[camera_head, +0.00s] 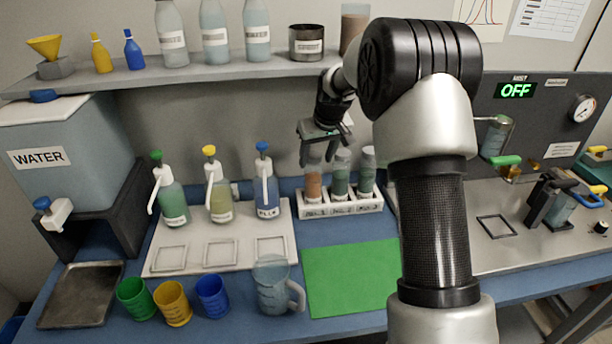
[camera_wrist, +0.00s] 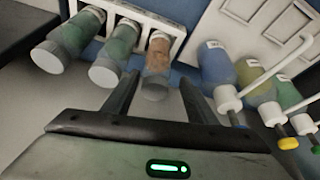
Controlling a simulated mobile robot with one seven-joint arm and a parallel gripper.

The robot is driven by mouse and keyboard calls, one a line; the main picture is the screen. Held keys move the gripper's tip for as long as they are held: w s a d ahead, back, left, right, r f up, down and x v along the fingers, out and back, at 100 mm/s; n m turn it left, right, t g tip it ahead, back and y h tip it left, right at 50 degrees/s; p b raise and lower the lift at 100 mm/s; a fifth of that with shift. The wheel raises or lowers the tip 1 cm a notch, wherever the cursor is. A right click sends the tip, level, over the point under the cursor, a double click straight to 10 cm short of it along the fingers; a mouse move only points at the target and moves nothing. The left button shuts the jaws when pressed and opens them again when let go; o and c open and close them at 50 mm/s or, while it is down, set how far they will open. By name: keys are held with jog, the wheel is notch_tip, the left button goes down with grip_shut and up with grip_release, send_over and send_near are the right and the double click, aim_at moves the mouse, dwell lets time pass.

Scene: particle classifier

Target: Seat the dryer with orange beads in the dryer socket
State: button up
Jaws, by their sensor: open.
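The dryer with orange beads (camera_head: 313,186) stands upright in the left slot of a white rack (camera_head: 312,211). It also shows in the wrist view (camera_wrist: 159,60), with a pale cap. My gripper (camera_head: 318,160) is open and empty just above and behind this dryer. In the wrist view my two fingers (camera_wrist: 162,84) point toward it, one on each side of its cap end, with no grasp visible. Two dryers with green beads (camera_head: 341,176) stand in the other slots. I cannot tell for sure which part of the right-hand machine (camera_head: 525,105) is the dryer socket.
A clear cylinder with green contents (camera_head: 497,136) is mounted on the machine above a green handle (camera_head: 501,160). Pump bottles (camera_head: 219,200) stand left of the rack. A shelf (camera_head: 230,68) with bottles runs behind. The green mat (camera_head: 350,277) is bare.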

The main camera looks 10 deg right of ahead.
aim_at(314, 171)
jog(key=shift+w+f, duration=0.5)
jog(key=shift+f, duration=0.2)
jog(key=x, duration=0.6)
jog(key=shift+w+d+f, duration=0.15)
jog(key=shift+d+f, duration=0.05)
jog(key=shift+f, duration=0.25)
grip_shut()
